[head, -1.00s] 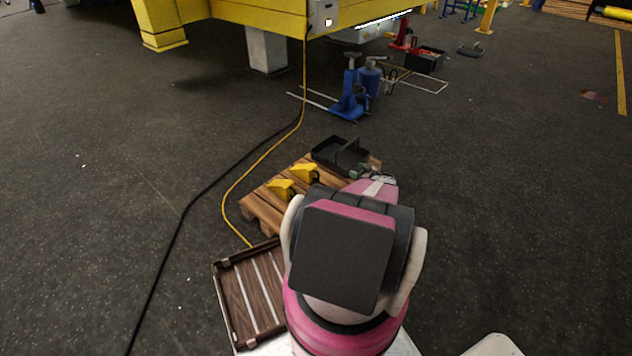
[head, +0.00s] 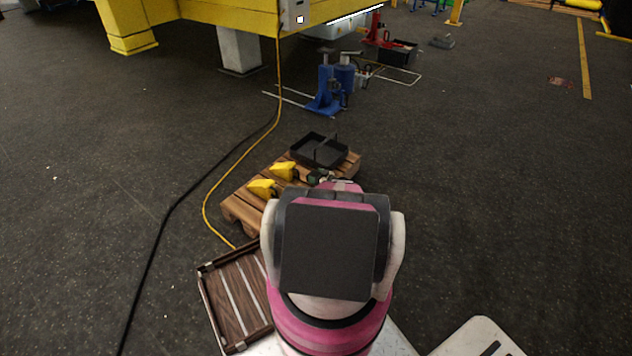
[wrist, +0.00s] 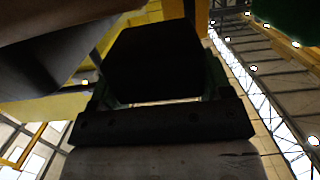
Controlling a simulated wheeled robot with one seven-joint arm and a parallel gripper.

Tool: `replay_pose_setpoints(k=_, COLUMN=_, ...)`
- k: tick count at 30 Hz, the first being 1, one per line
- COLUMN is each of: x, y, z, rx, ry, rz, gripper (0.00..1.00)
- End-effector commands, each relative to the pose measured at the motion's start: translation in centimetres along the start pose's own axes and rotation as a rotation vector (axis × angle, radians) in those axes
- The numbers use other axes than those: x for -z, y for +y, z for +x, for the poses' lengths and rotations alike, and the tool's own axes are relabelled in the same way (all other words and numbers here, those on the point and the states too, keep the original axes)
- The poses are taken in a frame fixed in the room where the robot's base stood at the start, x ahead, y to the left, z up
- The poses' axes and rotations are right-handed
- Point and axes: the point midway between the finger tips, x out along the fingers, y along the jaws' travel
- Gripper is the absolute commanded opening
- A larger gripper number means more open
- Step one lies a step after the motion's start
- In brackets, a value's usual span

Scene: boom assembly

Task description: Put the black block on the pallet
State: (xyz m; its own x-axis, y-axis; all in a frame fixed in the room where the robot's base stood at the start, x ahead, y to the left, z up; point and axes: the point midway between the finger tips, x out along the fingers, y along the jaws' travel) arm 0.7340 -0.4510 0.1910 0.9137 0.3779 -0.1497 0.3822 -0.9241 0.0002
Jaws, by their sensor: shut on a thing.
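My gripper (wrist: 160,95) is shut on the black block (wrist: 155,60), which sits between the fingers in the wrist view. In the head view my arm hides most of the gripper; its end (head: 322,177) shows just above the pink wrist, at the pallet's right front edge. The wooden pallet (head: 240,203) lies on the floor ahead of my arm. It bears two yellow wedge blocks (head: 262,188) and a black divided tray (head: 318,150). I cannot tell the gap between the held block and the pallet.
A brown slatted crate (head: 232,300) lies in front of the pallet at left. A yellow cable (head: 222,180) and a black cable (head: 165,215) run along the left. Blue jacks (head: 328,90) stand behind. Floor at right (head: 480,200) is clear.

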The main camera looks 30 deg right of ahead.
Motion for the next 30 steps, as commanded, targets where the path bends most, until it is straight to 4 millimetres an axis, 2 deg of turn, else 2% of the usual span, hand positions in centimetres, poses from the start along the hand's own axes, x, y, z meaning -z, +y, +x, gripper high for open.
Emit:
replay_pose_setpoints(k=6, x=-3.0, y=0.2, z=0.5, rx=0.0, ry=0.001, rz=0.001, gripper=0.42)
replay_pose_setpoints(k=17, x=-3.3, y=0.1, z=0.5, rx=0.0, ry=0.001, rz=0.001, gripper=0.42)
replay_pose_setpoints(k=18, x=-3.4, y=0.1, z=0.5, rx=0.0, ry=0.001, rz=0.0, gripper=0.82)
replay_pose_setpoints(k=20, x=-3.3, y=0.1, z=0.5, rx=0.0, ry=0.001, rz=0.0, gripper=0.98)
replay_pose_setpoints(k=30, x=-3.1, y=0.0, z=0.4, rx=0.0, ry=0.001, rz=0.0, gripper=0.98)
